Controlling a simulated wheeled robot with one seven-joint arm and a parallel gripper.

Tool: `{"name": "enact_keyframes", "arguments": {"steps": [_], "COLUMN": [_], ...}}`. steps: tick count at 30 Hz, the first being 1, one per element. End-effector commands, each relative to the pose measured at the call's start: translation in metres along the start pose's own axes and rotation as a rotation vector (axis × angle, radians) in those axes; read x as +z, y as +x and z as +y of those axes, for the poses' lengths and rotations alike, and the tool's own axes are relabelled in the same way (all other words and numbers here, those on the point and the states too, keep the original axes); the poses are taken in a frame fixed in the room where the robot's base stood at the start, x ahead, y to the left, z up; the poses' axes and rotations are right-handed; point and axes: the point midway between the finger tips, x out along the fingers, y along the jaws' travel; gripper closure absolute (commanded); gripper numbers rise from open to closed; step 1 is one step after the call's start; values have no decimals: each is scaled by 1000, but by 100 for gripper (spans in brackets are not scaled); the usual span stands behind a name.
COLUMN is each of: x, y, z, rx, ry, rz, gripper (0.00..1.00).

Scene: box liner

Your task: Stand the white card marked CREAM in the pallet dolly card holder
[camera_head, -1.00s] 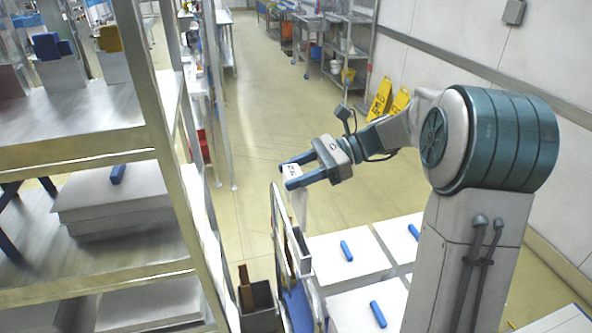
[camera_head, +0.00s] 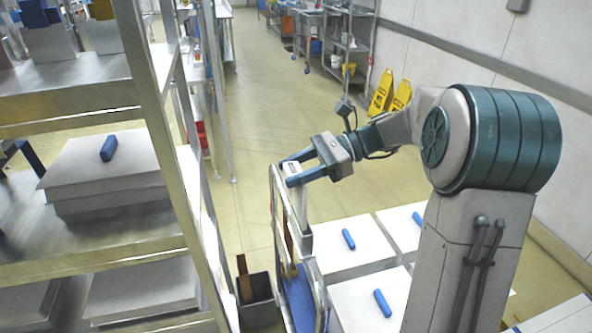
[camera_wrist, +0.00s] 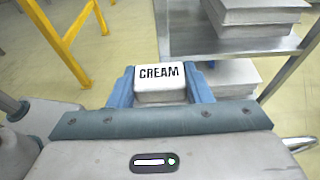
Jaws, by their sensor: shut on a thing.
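The white card marked CREAM (camera_wrist: 159,78) sits between the two blue fingers of my gripper (camera_wrist: 160,88) in the wrist view, its lettering upright to me. In the head view my gripper (camera_head: 289,173) is shut on the card and is close beside the top of the upright frame (camera_head: 275,195) at the pallet dolly's end. A pale narrow upright piece (camera_head: 304,238) stands below my fingers by that frame. I cannot tell whether it is the card's lower part or the card holder. Whether the card touches the holder is hidden.
White boxes (camera_head: 357,262) with blue pieces on top stand right of the frame. A metal rack (camera_head: 165,120) with stacked boxes fills the left. A grey bin (camera_head: 258,297) stands on the floor between. Yellow floor signs (camera_head: 381,95) stand behind my arm.

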Motion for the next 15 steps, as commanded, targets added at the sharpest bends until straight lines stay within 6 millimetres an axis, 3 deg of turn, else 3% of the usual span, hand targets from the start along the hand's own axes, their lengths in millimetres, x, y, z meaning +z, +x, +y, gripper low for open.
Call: {"name": "enact_keyframes", "arguments": {"steps": [15], "x": [-37], "y": [11], "z": [0], "rx": [1], "ry": [2], "rz": [-1], "gripper": [88]}}
